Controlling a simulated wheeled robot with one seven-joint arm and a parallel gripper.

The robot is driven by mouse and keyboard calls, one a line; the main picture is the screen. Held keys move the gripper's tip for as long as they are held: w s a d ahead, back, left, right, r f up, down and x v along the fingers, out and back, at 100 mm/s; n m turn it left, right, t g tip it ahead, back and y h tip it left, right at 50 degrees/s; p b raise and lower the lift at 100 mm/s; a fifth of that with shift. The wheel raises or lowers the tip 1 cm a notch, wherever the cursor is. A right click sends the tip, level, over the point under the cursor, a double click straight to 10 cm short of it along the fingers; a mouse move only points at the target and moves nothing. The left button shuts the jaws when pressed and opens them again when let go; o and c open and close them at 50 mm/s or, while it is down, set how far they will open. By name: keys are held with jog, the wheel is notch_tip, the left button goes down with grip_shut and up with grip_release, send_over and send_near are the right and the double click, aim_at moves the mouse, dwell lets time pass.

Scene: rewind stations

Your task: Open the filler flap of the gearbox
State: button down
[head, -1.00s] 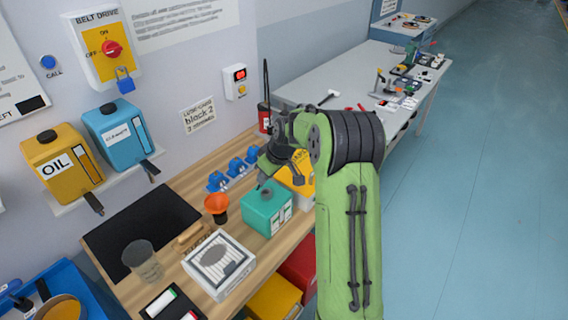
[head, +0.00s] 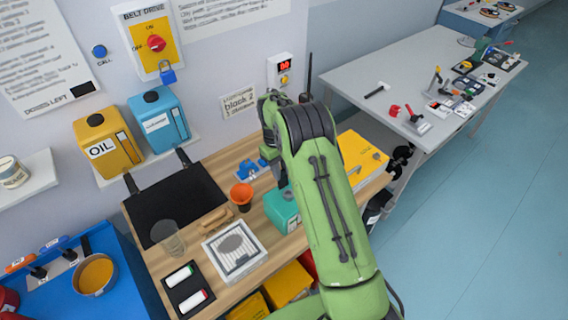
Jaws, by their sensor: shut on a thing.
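The gearbox is the teal box (head: 283,208) on the wooden bench, right of the orange funnel. My green forearm crosses in front of it and covers its right side. My gripper (head: 277,172) is at the top of the gearbox, only partly visible beside the forearm. It is shut on the small filler flap there. The fingertips and the flap itself are mostly hidden, so I cannot tell how far the flap is raised.
The orange funnel (head: 241,195) stands close left of the gearbox. Blue clamps (head: 250,170) lie behind it, and a yellow box (head: 360,158) is to the right. A filter in a white frame (head: 234,250) lies in front. A grey table (head: 400,70) stands beyond.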

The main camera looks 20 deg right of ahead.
dwell(0.3)
jog(key=c, duration=0.9)
grip_release()
jog(key=r, duration=0.5)
jog(key=w+r, duration=0.1)
jog(key=r, duration=0.4)
jog(key=w+r, duration=0.1)
jog(key=r, duration=0.4)
jog(key=shift+w+a+r, duration=0.2)
jog(key=shift+a+r, duration=0.05)
jog(key=shift+a, duration=0.15)
